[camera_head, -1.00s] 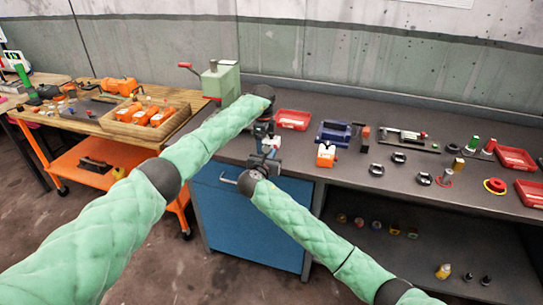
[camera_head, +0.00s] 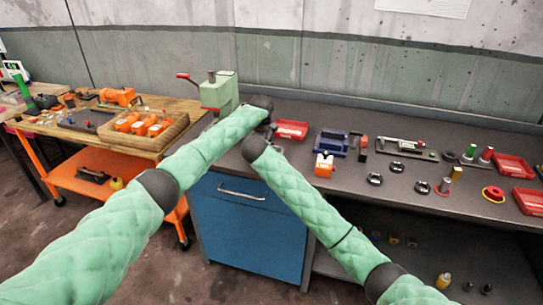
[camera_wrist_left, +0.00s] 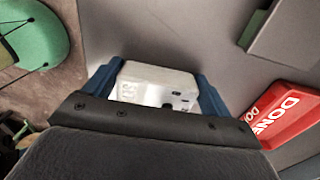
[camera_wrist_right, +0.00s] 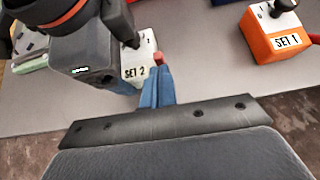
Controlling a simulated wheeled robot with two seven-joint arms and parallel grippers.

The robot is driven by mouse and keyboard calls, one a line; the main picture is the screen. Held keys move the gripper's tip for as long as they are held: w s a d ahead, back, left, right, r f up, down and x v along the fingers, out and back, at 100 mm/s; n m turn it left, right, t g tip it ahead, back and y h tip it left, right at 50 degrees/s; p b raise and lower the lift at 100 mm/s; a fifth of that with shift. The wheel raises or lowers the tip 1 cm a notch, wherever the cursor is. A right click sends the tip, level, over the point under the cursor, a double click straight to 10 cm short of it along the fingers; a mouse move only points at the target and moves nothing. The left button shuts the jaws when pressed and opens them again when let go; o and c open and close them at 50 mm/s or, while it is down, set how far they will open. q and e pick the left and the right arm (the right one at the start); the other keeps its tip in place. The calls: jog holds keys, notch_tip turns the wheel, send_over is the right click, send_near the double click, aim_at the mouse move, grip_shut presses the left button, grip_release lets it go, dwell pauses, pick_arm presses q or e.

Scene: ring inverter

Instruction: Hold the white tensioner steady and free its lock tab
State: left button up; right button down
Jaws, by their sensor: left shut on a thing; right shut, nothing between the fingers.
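The white tensioner (camera_wrist_left: 150,82) sits between the two blue fingers of my left gripper (camera_wrist_left: 158,80), which is shut on it. In the right wrist view the tensioner (camera_wrist_right: 138,62), labelled "SET 2", is partly hidden by my left gripper. A small red piece (camera_wrist_right: 158,59), seemingly its lock tab, shows at its right edge. My right gripper (camera_wrist_right: 157,72) is shut and empty, its tips close to this red piece; I cannot tell whether they touch. In the head view my arms hide the tensioner.
An orange-and-white "SET 1" unit (camera_wrist_right: 273,35) stands to the right of my right gripper. A red "DONE" tray (camera_wrist_left: 286,112) is near my left gripper. A green press-like device (camera_head: 218,92) stands at the bench's left end. The blue cabinet (camera_head: 248,225) is below.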

jog(key=shift+r, duration=0.1)
jog(key=shift+r, duration=0.65)
jog(key=s+f+v, duration=0.1)
jog(key=v, duration=1.2)
jog(key=shift+a+f, duration=0.25)
jog(key=shift+f, duration=0.2)
jog(key=c, duration=2.2)
grip_release()
jog(key=shift+s, duration=0.1)
